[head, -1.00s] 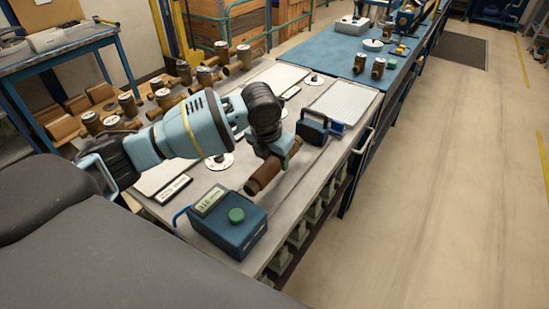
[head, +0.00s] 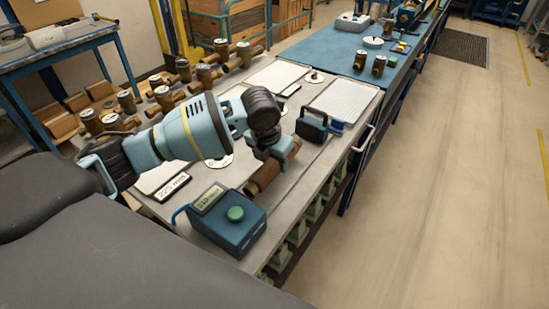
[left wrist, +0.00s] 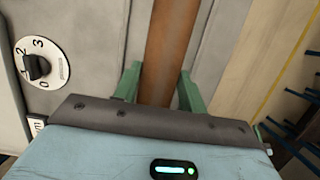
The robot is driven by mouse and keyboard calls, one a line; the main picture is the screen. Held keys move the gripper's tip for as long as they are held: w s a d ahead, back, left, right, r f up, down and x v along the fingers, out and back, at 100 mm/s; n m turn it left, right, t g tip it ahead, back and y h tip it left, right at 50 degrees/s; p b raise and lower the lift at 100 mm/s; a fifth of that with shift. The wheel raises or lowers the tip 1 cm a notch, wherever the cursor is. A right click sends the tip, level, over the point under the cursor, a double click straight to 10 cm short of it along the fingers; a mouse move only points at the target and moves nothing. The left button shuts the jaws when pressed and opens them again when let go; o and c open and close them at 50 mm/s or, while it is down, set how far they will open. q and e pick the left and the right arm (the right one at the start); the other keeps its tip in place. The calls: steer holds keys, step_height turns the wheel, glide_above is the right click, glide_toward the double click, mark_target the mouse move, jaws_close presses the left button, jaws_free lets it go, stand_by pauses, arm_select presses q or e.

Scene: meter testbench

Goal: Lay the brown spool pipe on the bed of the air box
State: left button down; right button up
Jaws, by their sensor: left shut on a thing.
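My left gripper (head: 274,153) is shut on the brown spool pipe (head: 263,180), over the right part of the grey bench. In the left wrist view, the green fingers (left wrist: 158,82) are on both sides of the pipe (left wrist: 170,45), which runs up the picture. The gripper hides the pipe's middle in the head view. I cannot tell whether the pipe touches the surface below. A blue box (head: 245,238) with a display and green button stands nearer me. A dark blue box with a handle (head: 311,127) stands beyond the pipe. Which is the air box is unclear. My right gripper is not in view.
Several brass meters (head: 163,98) stand at the bench's left side. A dial marked 0 to 3 (left wrist: 40,65) lies left of the pipe. White plates (head: 343,100) lie farther back. A blue mat (head: 335,50) covers the far bench. Open floor lies to the right.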

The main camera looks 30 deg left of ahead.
arm_select(q)
steer(key=shift+f, duration=0.8)
stand_by(0.4)
steer(key=shift+c, duration=1.2)
jaws_free()
steer(key=shift+f, duration=0.1)
steer(key=shift+r, duration=3.55)
